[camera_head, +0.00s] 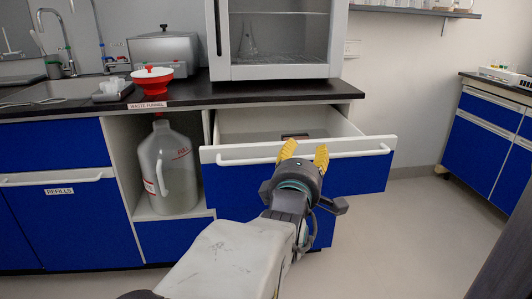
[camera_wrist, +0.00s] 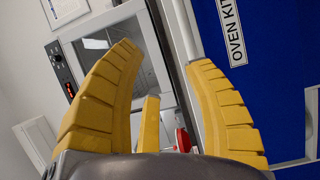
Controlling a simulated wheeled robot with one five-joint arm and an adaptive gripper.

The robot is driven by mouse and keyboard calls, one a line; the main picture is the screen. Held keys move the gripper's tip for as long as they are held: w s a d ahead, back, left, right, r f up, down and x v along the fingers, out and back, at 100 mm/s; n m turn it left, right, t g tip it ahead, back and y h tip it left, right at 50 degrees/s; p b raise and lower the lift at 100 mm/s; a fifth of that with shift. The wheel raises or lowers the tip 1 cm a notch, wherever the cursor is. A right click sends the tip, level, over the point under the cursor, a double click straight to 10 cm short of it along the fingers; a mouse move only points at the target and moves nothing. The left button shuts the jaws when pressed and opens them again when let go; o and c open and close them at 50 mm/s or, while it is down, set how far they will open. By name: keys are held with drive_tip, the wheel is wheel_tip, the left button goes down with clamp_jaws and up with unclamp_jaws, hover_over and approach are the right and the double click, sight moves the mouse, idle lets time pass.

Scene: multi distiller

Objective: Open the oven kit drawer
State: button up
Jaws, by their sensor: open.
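The oven kit drawer (camera_head: 240,184) has a blue front with a white top edge, and it is pulled out from under the dark counter. Its inside shows in the head view. Its white bar handle (camera_head: 352,154) runs along the front. The drawer's "OVEN KIT" label (camera_wrist: 231,32) shows in the wrist view at the upper right. My gripper (camera_head: 304,152) has yellow fingers spread apart at the middle of the handle. In the wrist view the open fingers (camera_wrist: 166,62) have the pale handle bar near the right finger. I cannot tell whether a finger touches it.
A small dark item (camera_head: 295,135) lies in the drawer. A glass-fronted oven (camera_head: 280,40) stands on the counter above. A large jug (camera_head: 168,170) sits in the open shelf at left, under a red funnel (camera_head: 152,80). The floor (camera_head: 410,230) at right is clear.

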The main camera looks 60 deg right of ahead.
sight(305, 157)
drive_tip(key=shift+w+d+f+n+y, duration=0.35)
drive_tip(key=shift+d+f, duration=0.2)
drive_tip(key=shift+d, duration=0.45)
drive_tip(key=shift+w+d+f+n+y, duration=0.35)
drive_tip(key=shift+d+f, duration=0.25)
drive_tip(key=shift+d, duration=0.45)
drive_tip(key=shift+w+d+f+n+y, duration=0.35)
drive_tip(key=shift+d+f, duration=0.2)
drive_tip(key=shift+d, duration=0.45)
drive_tip(key=shift+s, duration=0.1)
clamp_jaws()
